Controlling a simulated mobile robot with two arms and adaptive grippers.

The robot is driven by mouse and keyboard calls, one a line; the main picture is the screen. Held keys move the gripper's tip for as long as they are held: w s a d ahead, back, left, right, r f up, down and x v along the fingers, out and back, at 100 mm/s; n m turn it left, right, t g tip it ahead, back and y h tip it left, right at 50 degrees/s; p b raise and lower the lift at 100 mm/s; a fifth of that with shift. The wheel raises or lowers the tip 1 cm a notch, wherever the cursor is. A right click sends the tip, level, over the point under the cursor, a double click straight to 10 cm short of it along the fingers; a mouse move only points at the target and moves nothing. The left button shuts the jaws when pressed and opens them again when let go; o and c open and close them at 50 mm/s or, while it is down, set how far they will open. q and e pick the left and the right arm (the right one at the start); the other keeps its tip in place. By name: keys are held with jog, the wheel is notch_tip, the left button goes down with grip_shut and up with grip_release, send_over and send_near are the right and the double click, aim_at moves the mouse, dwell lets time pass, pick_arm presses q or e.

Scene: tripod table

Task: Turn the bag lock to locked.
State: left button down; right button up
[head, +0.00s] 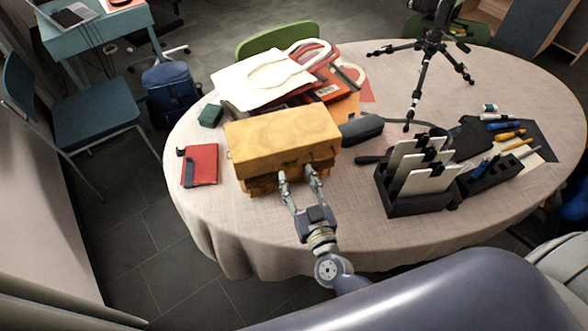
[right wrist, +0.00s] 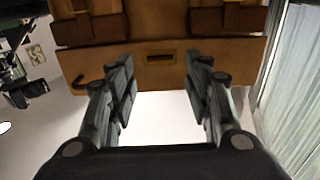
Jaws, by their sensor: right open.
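The bag (head: 280,135) is a boxy tan-yellow leather case standing near the front left of the table. In the right wrist view its brown front (right wrist: 110,68) fills the top, with two strap buckles. A small dark slotted plate, which looks like the lock (right wrist: 160,57), sits at its middle; whether it is locked cannot be told. My right gripper (head: 298,176) is open at the bag's front, its fingers spread to either side of the lock with nothing between them. Whether the fingertips touch the bag is unclear. My left gripper is out of view.
A red notebook (head: 200,164) lies left of the bag. Papers and folders (head: 265,78) are piled behind it. A black organizer (head: 412,200) and a small tripod (head: 428,60) stand to the right. The tablecloth in front of the bag is mostly bare.

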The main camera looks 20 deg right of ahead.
aim_at(291, 164)
jog(key=shift+w, duration=1.45)
jog(key=c, duration=1.1)
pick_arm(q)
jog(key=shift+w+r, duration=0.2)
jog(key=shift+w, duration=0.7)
